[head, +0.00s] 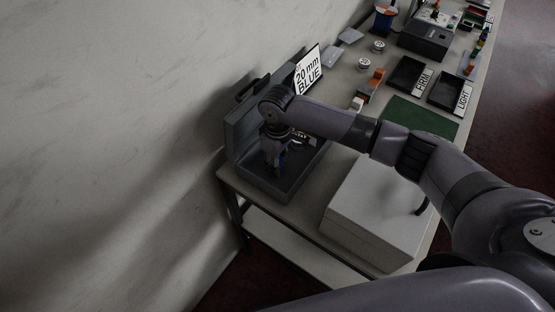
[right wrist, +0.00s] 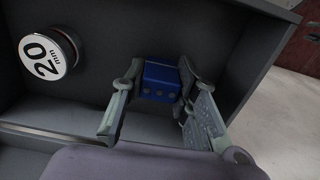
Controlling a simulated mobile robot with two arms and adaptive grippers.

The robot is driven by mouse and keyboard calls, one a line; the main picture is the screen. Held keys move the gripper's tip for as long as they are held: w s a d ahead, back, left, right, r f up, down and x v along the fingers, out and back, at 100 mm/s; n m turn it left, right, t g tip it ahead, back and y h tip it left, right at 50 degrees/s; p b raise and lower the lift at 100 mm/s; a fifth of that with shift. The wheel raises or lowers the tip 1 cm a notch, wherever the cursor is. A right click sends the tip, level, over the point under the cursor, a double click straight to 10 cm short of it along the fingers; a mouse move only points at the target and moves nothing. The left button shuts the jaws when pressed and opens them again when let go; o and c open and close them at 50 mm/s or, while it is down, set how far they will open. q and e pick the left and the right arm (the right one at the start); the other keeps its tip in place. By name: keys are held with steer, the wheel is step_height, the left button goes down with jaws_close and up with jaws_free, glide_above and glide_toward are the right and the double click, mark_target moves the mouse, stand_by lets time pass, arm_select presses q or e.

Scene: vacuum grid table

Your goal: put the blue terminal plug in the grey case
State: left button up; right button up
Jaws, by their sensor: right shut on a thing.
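The grey case (head: 296,186) stands open at the near left end of the table, its lid raised on the wall side. My right gripper (head: 275,163) reaches down into the case from above. In the right wrist view my right gripper (right wrist: 160,100) is shut on the blue terminal plug (right wrist: 160,80), with one finger on each side of it. The plug is inside the case walls (right wrist: 235,75). I cannot tell whether it touches the case floor. In the head view my arm hides most of the plug. My left gripper is not in view.
A round "20 mm" piece (right wrist: 46,57) is in the case, left of the plug. A "20 mm BLUE" sign (head: 308,72) stands behind the case. A pale box (head: 375,210) stands right of the case. A green mat (head: 418,118) and black trays (head: 410,75) lie farther along the table.

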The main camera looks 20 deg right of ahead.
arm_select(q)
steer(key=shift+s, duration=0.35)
arm_select(e)
steer(key=shift+f, duration=0.15)
steer(key=o, duration=0.6)
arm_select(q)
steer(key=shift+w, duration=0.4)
arm_select(e)
steer(key=o, duration=0.4)
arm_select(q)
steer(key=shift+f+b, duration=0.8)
arm_select(e)
step_height(320, 180, up, 12)
steer(key=shift+a+r, duration=0.1)
steer(key=shift+r, duration=0.05)
